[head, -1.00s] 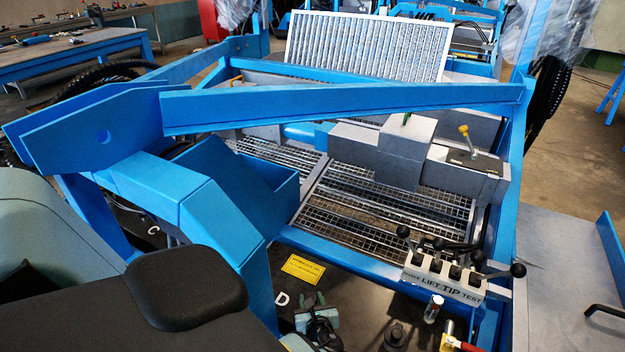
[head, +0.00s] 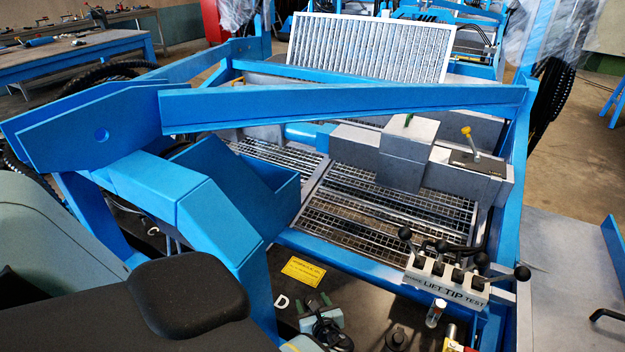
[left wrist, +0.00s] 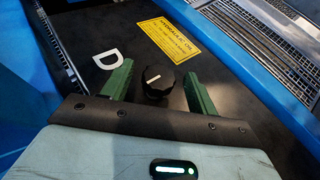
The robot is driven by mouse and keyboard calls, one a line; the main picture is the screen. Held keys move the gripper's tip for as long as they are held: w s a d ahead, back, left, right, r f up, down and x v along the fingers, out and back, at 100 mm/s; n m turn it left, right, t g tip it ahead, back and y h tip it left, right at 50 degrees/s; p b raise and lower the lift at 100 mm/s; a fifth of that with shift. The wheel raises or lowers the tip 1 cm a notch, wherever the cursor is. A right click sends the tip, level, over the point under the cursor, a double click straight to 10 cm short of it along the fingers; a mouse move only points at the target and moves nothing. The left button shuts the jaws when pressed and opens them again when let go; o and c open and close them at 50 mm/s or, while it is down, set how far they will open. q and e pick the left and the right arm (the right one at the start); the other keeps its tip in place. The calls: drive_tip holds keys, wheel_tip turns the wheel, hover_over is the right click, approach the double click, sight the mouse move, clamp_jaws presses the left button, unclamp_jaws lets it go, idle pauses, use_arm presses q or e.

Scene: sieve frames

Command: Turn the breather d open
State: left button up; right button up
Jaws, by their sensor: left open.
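The breather d knob (left wrist: 158,83) is round and black with a short white line on its top. My left gripper (left wrist: 156,72) is open, with one green finger on each side of the knob. I see gaps between knob and fingers, and cannot tell how far down the tips reach. In the head view my left gripper (head: 317,303) is just right of the D and hides the knob. My right gripper is out of view.
A yellow label (head: 303,270) lies beyond the D. A lever block (head: 447,284) marked LIFT TIP TEST stands to the right. A black fitting (head: 396,340) sits right of my gripper. A blue beam (head: 340,108) and grating (head: 375,195) are behind.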

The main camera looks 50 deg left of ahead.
use_arm(q)
drive_tip(key=p+v, duration=0.1)
drive_tip(key=v, duration=0.5)
drive_tip(key=shift+d+r+p, duration=0.15)
drive_tip(key=shift+d+p, duration=0.05)
drive_tip(key=shift+p, duration=0.1)
drive_tip(key=shift+s+d+r, duration=0.2)
drive_tip(key=shift+s+d, duration=0.15)
drive_tip(key=shift+d, duration=0.2)
